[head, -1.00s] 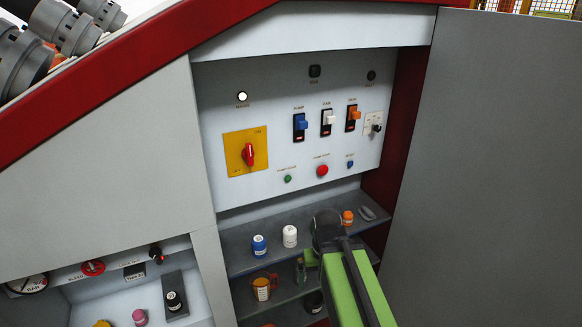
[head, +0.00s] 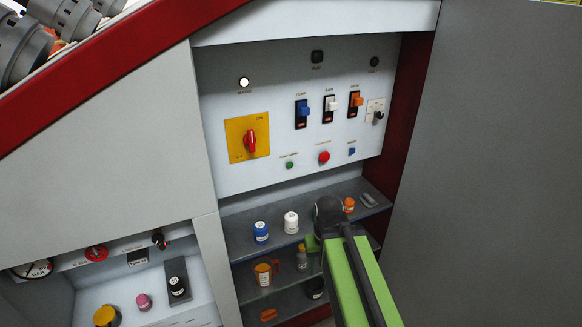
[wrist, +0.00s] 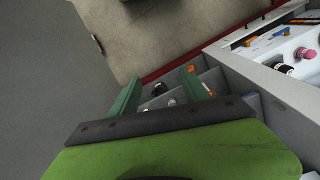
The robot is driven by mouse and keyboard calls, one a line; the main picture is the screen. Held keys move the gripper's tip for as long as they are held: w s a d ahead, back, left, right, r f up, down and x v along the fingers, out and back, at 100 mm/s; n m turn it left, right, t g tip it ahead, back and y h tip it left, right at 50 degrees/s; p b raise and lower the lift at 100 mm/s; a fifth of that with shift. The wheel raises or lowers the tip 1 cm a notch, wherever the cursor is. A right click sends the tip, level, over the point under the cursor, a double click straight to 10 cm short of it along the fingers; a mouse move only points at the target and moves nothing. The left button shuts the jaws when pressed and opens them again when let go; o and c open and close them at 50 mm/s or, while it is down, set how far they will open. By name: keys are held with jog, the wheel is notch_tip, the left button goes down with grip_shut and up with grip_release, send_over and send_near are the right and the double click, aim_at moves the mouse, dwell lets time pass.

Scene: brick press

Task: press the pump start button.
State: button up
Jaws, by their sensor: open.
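The green pump start button (head: 290,165) is a small round button low on the white control panel (head: 225,105). The red pump stop button (head: 324,157) is to its right, and a small blue button (head: 351,152) is further right. My green arm reaches up from the bottom, its end below and right of the green button, in front of the shelves. In the wrist view my gripper (wrist: 160,87) has its two green fingers spread apart with nothing held between them. The green button does not show in the wrist view.
A yellow plate with a red rotary switch (head: 250,140) and blue, white and orange switches are higher on the panel. A grey door (head: 490,160) stands right.

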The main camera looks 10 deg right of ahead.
grip_shut()
dwell(1.2)
